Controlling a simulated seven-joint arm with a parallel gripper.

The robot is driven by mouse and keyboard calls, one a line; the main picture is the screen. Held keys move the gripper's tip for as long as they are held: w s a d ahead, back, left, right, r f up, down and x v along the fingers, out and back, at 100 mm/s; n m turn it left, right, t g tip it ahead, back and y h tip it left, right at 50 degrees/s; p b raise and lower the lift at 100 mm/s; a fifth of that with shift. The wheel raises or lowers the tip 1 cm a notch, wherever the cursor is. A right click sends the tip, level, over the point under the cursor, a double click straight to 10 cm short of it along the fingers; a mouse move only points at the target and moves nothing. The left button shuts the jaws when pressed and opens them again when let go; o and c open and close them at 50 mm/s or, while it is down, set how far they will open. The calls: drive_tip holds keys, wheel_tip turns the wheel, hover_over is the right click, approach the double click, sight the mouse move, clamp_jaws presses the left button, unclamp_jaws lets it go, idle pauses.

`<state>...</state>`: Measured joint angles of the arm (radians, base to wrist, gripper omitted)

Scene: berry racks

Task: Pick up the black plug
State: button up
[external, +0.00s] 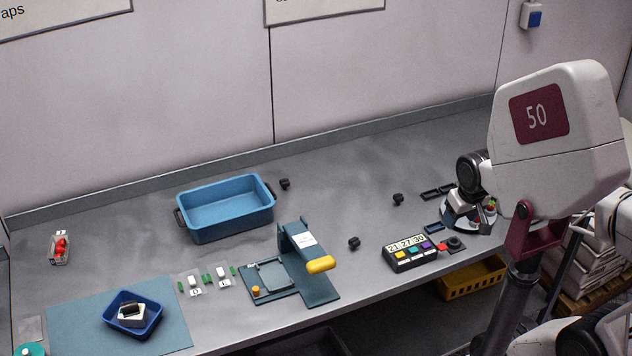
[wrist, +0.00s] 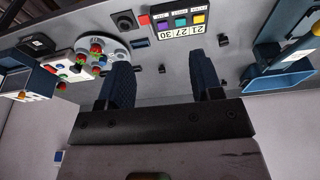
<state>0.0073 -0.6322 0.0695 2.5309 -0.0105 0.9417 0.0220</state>
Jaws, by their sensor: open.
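Three small black plugs lie apart on the grey bench in the external view: one right of the blue bin (external: 284,184), one farther right (external: 398,199), and one left of the timer (external: 354,243). I cannot tell which one the task means. In the wrist view, a small dark piece (wrist: 222,40) that looks like a plug lies beyond my right finger. My gripper (wrist: 165,82) is open, with two dark ribbed fingers spread and nothing between them. In the external view my arm is at the right, and the fingertips are hard to make out.
A timer (external: 410,255) reading 21:27:30 sits near the front edge. A round stand (wrist: 95,52) with coloured pieces is close to my gripper. A blue bin (external: 225,222), a dark blue fixture with a yellow handle (external: 320,264) and a small blue tray (external: 133,328) stand leftward.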

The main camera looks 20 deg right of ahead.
drive_tip(key=w, duration=0.1)
drive_tip(key=m+g, duration=0.3)
drive_tip(key=m, duration=1.2)
hover_over(357, 238)
drive_tip(key=f, duration=1.5)
drive_tip(key=shift+w+f, duration=0.15)
drive_tip(key=shift+w, duration=0.1)
drive_tip(key=shift+d+f, duration=0.1)
drive_tip(key=shift+f, duration=1.2)
drive_tip(key=shift+f, duration=0.15)
drive_tip(key=shift+s+f, duration=0.2)
drive_tip(key=shift+f, duration=2.25)
